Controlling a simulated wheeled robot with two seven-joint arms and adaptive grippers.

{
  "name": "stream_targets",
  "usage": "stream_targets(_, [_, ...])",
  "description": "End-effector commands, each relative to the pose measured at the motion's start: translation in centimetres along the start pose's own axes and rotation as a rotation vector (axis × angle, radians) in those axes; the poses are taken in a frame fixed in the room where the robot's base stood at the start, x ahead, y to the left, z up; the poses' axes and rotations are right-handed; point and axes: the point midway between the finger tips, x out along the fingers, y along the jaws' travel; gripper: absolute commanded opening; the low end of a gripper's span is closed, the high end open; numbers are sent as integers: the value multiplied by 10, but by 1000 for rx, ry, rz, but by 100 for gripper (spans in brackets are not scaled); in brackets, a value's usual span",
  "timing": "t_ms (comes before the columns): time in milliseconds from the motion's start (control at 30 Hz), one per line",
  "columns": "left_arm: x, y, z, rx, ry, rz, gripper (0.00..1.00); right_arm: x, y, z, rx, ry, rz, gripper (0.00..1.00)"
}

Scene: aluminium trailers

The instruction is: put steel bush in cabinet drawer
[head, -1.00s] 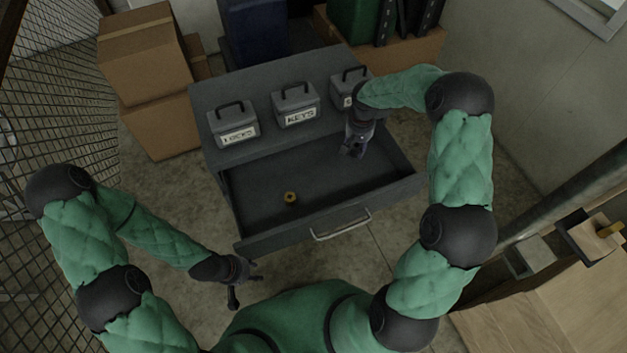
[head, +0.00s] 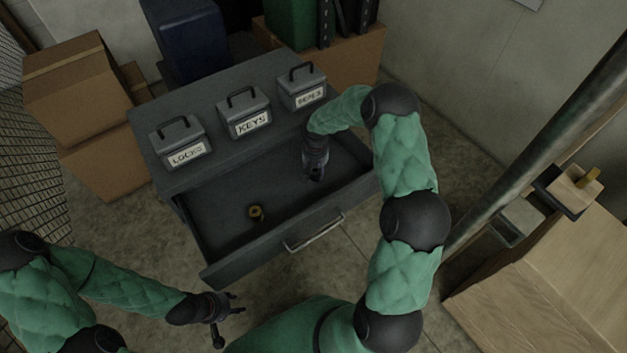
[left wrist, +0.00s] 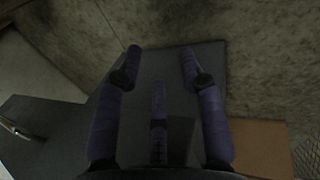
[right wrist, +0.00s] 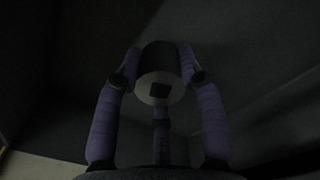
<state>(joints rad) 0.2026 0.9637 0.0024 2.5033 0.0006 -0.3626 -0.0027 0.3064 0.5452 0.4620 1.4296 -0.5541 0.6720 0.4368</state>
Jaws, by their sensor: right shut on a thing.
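The cabinet (head: 165,110) is dark grey, and its top drawer (head: 225,258) is pulled open. My right gripper (head: 315,175) points down over the right part of the open drawer. In the right wrist view its fingers (right wrist: 160,70) are shut on a dark cylinder with a pale end face and a dark square hole, taken as the steel bush (right wrist: 155,92). The bush is too hidden to make out in the head view. My left gripper (head: 229,325) is open and empty, in front of the drawer at lower left; its spread fingers show in the left wrist view (left wrist: 160,60).
Boxes labelled LOCKS (head: 178,142) and KEYS (head: 244,112) and a third box (head: 302,88) stand on the cabinet top. Cardboard boxes (head: 75,85) are at left, a wooden bench (head: 560,275) at right.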

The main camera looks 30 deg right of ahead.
Motion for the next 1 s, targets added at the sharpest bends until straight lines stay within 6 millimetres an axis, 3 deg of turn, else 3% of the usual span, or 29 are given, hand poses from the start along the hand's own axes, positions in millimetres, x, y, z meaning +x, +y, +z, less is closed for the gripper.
stream_targets(267, [16,-6,0,0,0,0,40,42,0,0,1,-1,0,0])
stream_targets(667, [18,-6,-1,0,0,0,40,45,0,0,0,1,0,0])
stream_targets(700, [18,-6,-1,0,0,0,40,46,0,0,0,-1,0,44])
stream_targets(767, [17,-6,-1,0,0,0,40,45,0,0,0,-1,0,61])
stream_targets(1000, [17,-6,-1,0,0,0,40,45,0,0,0,-1,0,62])
